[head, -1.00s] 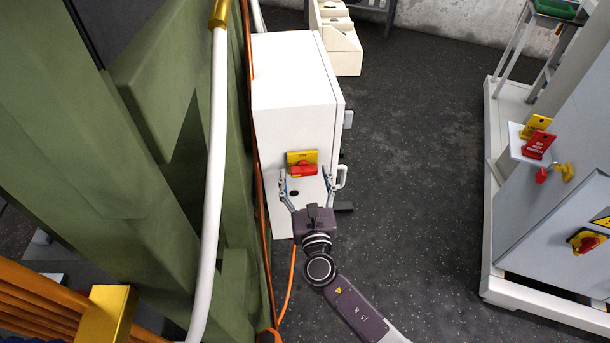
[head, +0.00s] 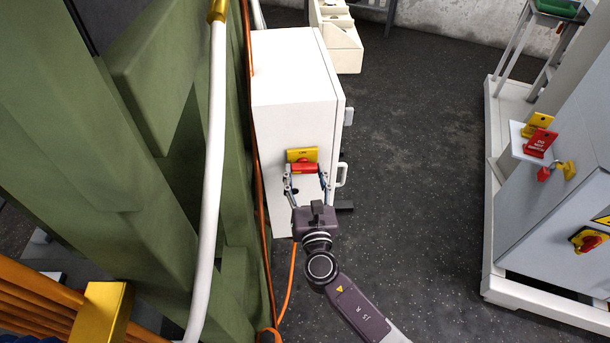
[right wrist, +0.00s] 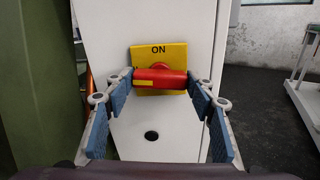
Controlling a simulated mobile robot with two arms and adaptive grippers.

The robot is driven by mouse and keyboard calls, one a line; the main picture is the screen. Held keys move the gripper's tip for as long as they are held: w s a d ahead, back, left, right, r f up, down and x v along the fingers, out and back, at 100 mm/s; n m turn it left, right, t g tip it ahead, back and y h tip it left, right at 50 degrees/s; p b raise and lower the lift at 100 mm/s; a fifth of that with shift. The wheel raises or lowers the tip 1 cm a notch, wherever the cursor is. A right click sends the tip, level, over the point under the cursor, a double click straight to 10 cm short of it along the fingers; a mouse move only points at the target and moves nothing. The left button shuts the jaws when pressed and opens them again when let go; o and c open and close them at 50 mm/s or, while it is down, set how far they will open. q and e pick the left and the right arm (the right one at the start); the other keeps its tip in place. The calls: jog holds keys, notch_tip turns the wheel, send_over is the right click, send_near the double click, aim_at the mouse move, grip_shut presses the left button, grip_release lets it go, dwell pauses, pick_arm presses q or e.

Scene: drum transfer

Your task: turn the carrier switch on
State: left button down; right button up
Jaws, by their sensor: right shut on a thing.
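The carrier switch has a red handle (head: 305,168) on a yellow plate (head: 301,155), on the face of a white cabinet (head: 290,90). In the right wrist view the plate (right wrist: 158,52) reads ON and the red handle (right wrist: 160,78) lies level across it. My right gripper (head: 306,176) is at the handle, its two blue-padded fingers closed on the handle's left and right ends. In the right wrist view the gripper (right wrist: 161,82) covers those ends. My left gripper is not in view.
A green frame with a white pipe (head: 212,180) stands close on the left. An orange cable (head: 257,150) runs down beside the cabinet. A grey cabinet (head: 560,215) with tags and another red switch (head: 588,240) stands at the right. The dark floor (head: 420,170) between is clear.

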jog(key=m+b, duration=0.3)
jog(key=m, duration=0.1)
jog(key=shift+f, duration=0.2)
jog(key=m+b, duration=0.3)
jog(key=m, duration=0.2)
jog(key=m+b, duration=0.2)
jog(key=m, duration=0.1)
jog(key=shift+r+m+b, duration=0.1)
jog(key=shift+m+b, duration=0.95)
jog(key=shift+m, duration=1.45)
jog(key=o, duration=1.2)
jog(key=shift+c, duration=0.2)
jog(key=shift+s, duration=0.1)
jog(key=s+d, duration=0.1)
jog(key=s, duration=1)
jog(key=shift+s+d, duration=0.25)
jog(key=shift+s, duration=0.15)
